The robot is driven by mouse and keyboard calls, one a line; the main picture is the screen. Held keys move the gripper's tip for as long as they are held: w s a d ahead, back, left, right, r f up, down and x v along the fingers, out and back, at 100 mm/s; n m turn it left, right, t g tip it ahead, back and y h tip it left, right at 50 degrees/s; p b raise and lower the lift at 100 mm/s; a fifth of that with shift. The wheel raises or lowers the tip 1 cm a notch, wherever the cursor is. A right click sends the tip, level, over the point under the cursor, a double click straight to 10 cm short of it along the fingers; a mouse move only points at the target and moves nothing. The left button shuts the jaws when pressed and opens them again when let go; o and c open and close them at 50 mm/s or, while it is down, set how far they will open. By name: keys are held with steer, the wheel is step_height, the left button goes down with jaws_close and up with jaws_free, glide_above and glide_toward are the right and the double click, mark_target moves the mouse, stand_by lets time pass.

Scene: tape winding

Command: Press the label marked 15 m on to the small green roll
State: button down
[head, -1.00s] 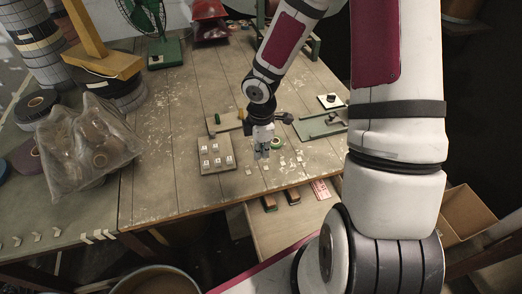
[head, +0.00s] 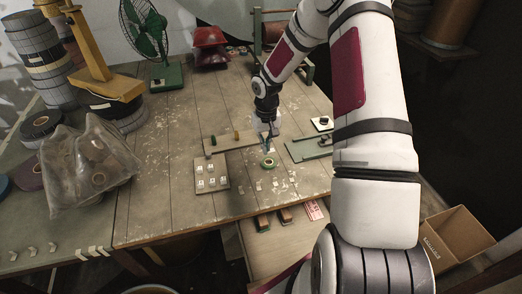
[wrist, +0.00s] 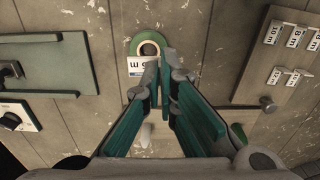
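The small green roll (wrist: 136,45) lies flat on the table, just beyond my fingertips in the wrist view; it also shows in the head view (head: 269,163). A white label (wrist: 138,66) with dark print ending in "m" overlaps the roll's near side. My fingertips cover part of its print, so I cannot read the full number. My gripper (wrist: 162,68) points down with its fingers close together, apparently pinching the label at its right part. In the head view my gripper (head: 268,146) is just above the roll. Whether the label touches the roll is unclear.
A board (head: 212,189) with several other labels lies left of the roll. A board with pegs (head: 232,142) lies behind it, and a green plate tool (head: 305,150) to the right. Loose white pieces (head: 259,187) lie near the table's front edge.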

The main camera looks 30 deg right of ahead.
mark_target(265, 164)
steer(key=shift+w+d+f, duration=0.1)
steer(key=shift+f, duration=0.15)
steer(key=shift+f+b, duration=1.15)
steer(key=shift+f, duration=1.8)
steer(key=shift+f, duration=0.4)
steer(key=c, duration=1.7)
jaws_free()
steer(key=shift+o, duration=0.2)
steer(key=o, duration=0.3)
steer(key=shift+o, duration=0.2)
steer(key=shift+r, duration=0.1)
steer(key=shift+r+p, duration=0.95)
steer(key=shift+r, duration=2)
